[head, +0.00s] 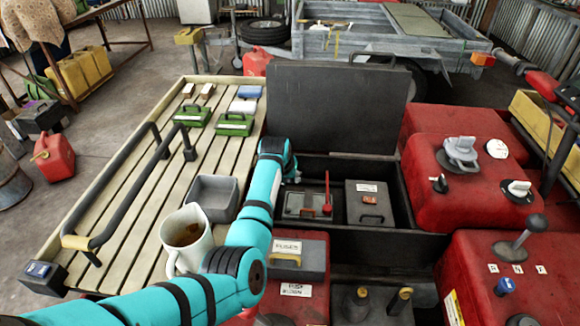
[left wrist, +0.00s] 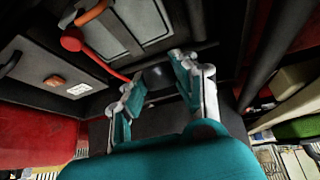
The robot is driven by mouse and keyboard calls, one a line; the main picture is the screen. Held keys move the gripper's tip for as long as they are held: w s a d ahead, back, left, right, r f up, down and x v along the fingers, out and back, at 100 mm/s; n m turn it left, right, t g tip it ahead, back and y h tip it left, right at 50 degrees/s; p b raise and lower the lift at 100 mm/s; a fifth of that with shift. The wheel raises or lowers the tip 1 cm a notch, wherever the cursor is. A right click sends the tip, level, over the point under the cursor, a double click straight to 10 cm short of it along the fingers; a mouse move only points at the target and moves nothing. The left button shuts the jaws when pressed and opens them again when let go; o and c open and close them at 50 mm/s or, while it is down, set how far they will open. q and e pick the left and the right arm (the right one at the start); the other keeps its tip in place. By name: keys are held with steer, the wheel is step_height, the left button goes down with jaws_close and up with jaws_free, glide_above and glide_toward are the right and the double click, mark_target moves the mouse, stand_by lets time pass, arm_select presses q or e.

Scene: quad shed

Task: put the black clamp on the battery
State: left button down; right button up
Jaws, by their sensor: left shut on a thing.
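My left gripper (head: 292,176) reaches into the black compartment at its back left corner, beside the grey battery-like box (head: 297,204). In the left wrist view its two fingers (left wrist: 157,88) are closed around a dark rounded thing (left wrist: 157,75), which looks like the black clamp. Its shape is mostly hidden by the fingers and shadow. A red clamp (head: 327,207) with a red lead stands at the right side of the battery; it also shows in the left wrist view (left wrist: 71,40). The battery top (left wrist: 140,22) lies just beyond the fingers, apart from them. My right gripper is not in view.
A grey box with a label (head: 369,205) stands right of the battery. The raised black lid (head: 337,105) stands behind the compartment. A slatted rack (head: 140,205) at the left carries a mug (head: 187,238), a grey tray (head: 214,198) and green cases. Red bodywork (head: 465,185) bounds the right.

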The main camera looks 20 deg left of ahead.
arm_select(q)
steer(key=shift+t, duration=0.6)
steer(key=s+f, duration=0.1)
steer(key=f, duration=0.1)
steer(key=s+f, duration=0.1)
steer(key=f, duration=0.2)
steer(key=s+f, duration=0.1)
steer(key=f, duration=0.1)
steer(key=shift+s+d+f, duration=0.2)
steer(key=shift+d+f, duration=0.05)
steer(key=shift+f, duration=0.1)
steer(key=shift+s+d+f, duration=0.1)
steer(key=shift+s+f, duration=0.1)
steer(key=shift+f, duration=0.7)
steer(key=c, duration=1.3)
jaws_free()
steer(key=o, duration=0.3)
steer(key=shift+r, duration=0.25)
steer(key=shift+w+r, duration=0.15)
steer(key=v, duration=0.7)
steer(key=shift+r, duration=0.15)
